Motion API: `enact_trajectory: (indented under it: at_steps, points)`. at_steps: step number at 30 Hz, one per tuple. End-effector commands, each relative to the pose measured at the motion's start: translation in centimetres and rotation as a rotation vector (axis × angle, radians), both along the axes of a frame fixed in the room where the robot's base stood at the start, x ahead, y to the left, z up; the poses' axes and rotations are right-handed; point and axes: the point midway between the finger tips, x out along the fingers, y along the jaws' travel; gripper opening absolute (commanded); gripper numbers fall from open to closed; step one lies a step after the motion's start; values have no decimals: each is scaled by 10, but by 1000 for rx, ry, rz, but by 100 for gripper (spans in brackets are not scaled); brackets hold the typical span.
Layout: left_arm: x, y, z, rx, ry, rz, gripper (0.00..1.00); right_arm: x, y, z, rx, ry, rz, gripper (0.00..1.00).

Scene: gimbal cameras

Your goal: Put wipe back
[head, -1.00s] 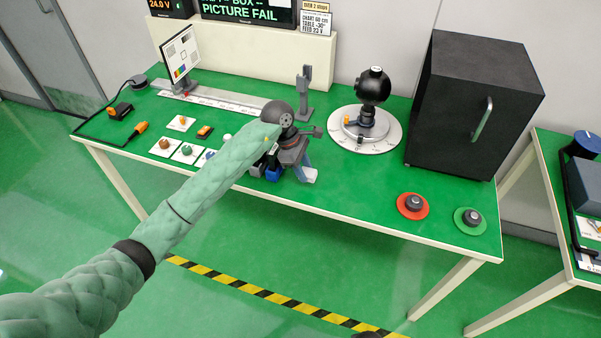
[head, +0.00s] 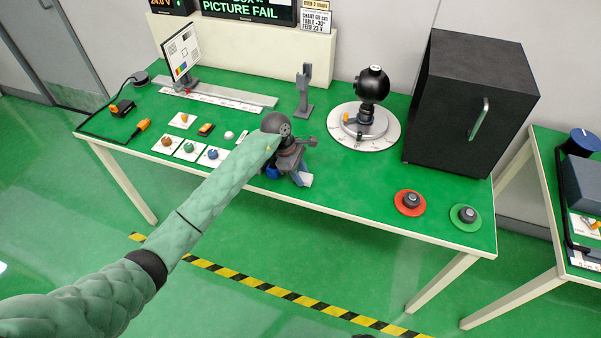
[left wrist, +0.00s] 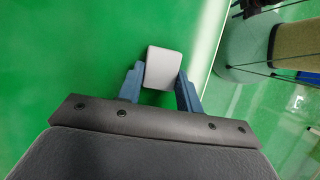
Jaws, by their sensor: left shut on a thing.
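My left gripper (head: 298,177) is at the front edge of the green table, near its middle, with its arm coming in from the left. In the left wrist view, its two blue fingers (left wrist: 161,72) are shut on a pale grey-white block, which I take to be the wipe (left wrist: 163,66). A pale end of the wipe shows in the head view (head: 305,181). The wrist hides part of the gripper there. Green surface shows behind the wipe in the wrist view; I cannot tell its height above it. My right gripper is not in view.
On the table (head: 345,190) stand a black ball camera on a round dial (head: 391,134), a grey post (head: 304,95), a black box (head: 465,105) and red (head: 402,209) and green (head: 459,222) discs with knobs. Small parts lie on white cards (head: 189,153) at left. The front-middle tabletop is clear.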

Motion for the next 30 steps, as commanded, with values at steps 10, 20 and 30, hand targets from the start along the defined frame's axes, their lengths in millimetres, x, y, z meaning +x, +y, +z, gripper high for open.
enact_trajectory:
  at_steps: [10, 20, 30]
  points:
    - [0, 0, -3, 0, 0, -1, 17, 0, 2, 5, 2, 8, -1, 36]
    - [0, 0, -2, 0, 0, -1, 57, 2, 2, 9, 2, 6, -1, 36]
    - [0, 0, 1, 0, 0, 0, 57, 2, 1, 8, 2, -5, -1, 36]
